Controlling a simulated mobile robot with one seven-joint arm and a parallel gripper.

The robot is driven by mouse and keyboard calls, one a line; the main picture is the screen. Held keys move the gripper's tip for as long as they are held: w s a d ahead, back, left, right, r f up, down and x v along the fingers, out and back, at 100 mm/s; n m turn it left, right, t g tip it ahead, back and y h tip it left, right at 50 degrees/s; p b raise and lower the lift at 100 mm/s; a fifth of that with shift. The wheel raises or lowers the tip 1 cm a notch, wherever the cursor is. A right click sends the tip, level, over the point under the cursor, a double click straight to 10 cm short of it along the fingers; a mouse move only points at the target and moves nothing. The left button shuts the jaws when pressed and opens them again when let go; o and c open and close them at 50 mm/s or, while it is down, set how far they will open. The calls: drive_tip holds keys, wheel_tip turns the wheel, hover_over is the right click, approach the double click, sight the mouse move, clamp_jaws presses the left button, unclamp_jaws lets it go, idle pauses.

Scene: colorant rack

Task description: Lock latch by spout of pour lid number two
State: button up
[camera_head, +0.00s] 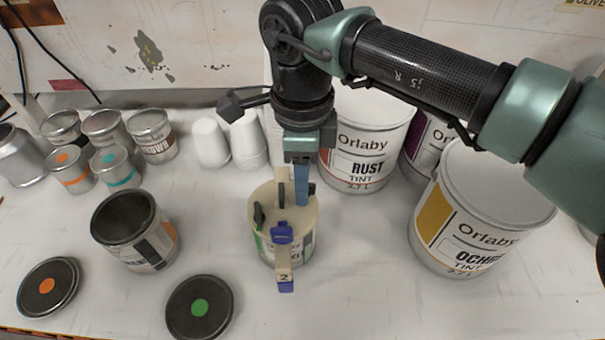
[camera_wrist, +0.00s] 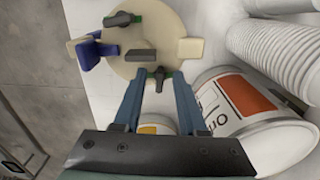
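A cream pour lid (camera_head: 268,203) sits on a small can in the head view; it also shows in the wrist view (camera_wrist: 175,22). A blue-ended spout marked 2 (camera_head: 284,277) points towards the front; its blue part shows at left in the wrist view (camera_wrist: 88,52). One black latch (camera_head: 259,216) is on the lid's left edge, and another (camera_wrist: 160,76) is on the opposite edge. A dark block (camera_wrist: 140,56) stands mid-lid. My gripper (camera_wrist: 158,86) points down at the lid's right edge, its blue fingers apart around the second latch. Contact is unclear.
Large RUST (camera_head: 366,150) and OCHRE (camera_head: 480,215) cans stand behind and right. An open can (camera_head: 135,230) is at left. Loose lids (camera_head: 199,307) lie in front. White cups (camera_head: 210,143) and several small cans stand behind left. Counter between the lidded can and OCHRE is clear.

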clamp_jaws()
drive_tip(key=shift+m+b, duration=0.3)
drive_tip(key=shift+m, duration=0.2)
drive_tip(key=shift+w+f+m+b, duration=0.1)
drive_tip(key=shift+m+b, duration=0.5)
drive_tip(key=shift+m, duration=0.4)
drive_tip(key=m+b, duration=0.1)
drive_tip(key=m, duration=0.3)
drive_tip(key=shift+w+b, duration=0.1)
drive_tip(key=shift+b, duration=0.25)
drive_tip(key=m+b, duration=0.1)
drive_tip(key=m, duration=0.3)
drive_tip(key=shift+d, duration=0.1)
drive_tip(key=shift+m+b, duration=0.6)
drive_tip(key=shift+m, duration=0.9)
drive_tip(key=shift+d+m, duration=0.1)
drive_tip(key=shift+m, duration=0.5)
